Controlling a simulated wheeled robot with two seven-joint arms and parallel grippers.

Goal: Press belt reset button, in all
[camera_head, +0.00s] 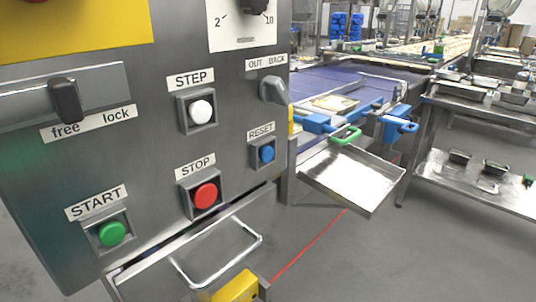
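The blue reset button (267,153) sits in a square grey housing on the steel control panel (150,150), under a white RESET label (261,131). It is at the panel's lower right, near its right edge. Left of it are the red STOP button (205,196) and, above that, the white STEP button (200,111). The green START button (112,233) is at the lower left. Neither of my grippers is in view, and nothing covers the reset button.
A free/lock switch (66,100) and an OUT/BACK switch (273,90) stick out from the panel. Right of the panel are a purple conveyor belt (325,82), a steel tray (352,178) and a steel table (470,110). A metal handle (222,262) is below the panel.

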